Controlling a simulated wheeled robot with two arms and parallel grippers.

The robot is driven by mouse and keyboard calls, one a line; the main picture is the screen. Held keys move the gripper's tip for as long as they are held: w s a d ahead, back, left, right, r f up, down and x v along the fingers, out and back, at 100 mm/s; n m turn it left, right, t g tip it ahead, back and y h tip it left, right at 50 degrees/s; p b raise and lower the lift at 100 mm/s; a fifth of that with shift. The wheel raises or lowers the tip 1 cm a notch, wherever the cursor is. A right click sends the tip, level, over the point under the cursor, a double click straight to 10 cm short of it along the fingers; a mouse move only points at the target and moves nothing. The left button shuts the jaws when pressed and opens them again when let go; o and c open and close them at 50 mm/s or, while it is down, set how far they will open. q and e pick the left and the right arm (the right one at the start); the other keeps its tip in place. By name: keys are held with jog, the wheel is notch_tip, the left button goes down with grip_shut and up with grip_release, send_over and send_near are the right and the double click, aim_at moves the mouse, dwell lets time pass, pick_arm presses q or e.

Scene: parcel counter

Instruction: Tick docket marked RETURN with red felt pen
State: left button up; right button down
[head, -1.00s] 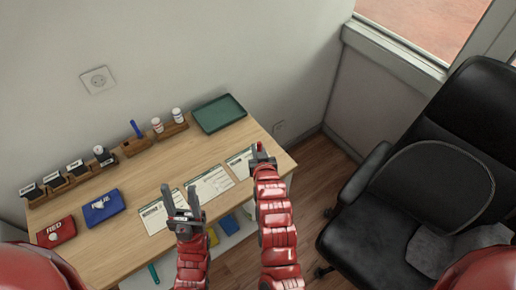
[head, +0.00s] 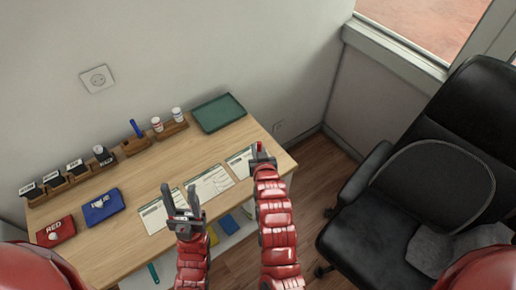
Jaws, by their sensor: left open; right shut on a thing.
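Three white dockets lie in a row along the front of the wooden desk: a left one (head: 153,216), a middle one (head: 209,183) and a right one (head: 236,163). Their print is too small to read, so I cannot tell which is marked RETURN. My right gripper (head: 260,153) is shut over the right docket's right side. A small red bit of the red felt pen (head: 259,146) shows at its jaws; the rest is hidden. I cannot tell whether the tip touches paper. My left gripper (head: 180,202) is open and empty above the left docket, partly covering it.
A wooden holder with a blue pen (head: 136,128), white-capped pots (head: 156,124) and several stamps (head: 76,167) line the back. A green tray (head: 218,112) is back right. Red (head: 55,231) and blue (head: 103,206) ink pads lie left. A black chair (head: 400,190) stands right. The desk's middle is clear.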

jog(key=shift+s+d, duration=0.15)
jog(key=shift+d, duration=0.15)
dwell(0.5)
jog(key=shift+w+b, duration=0.35)
jog(key=shift+w, duration=0.3)
dwell(0.6)
dwell(0.4)
notch_tip(320, 180, up, 6)
jog(key=p, duration=0.3)
dwell(0.5)
jog(key=shift+d, duration=0.1)
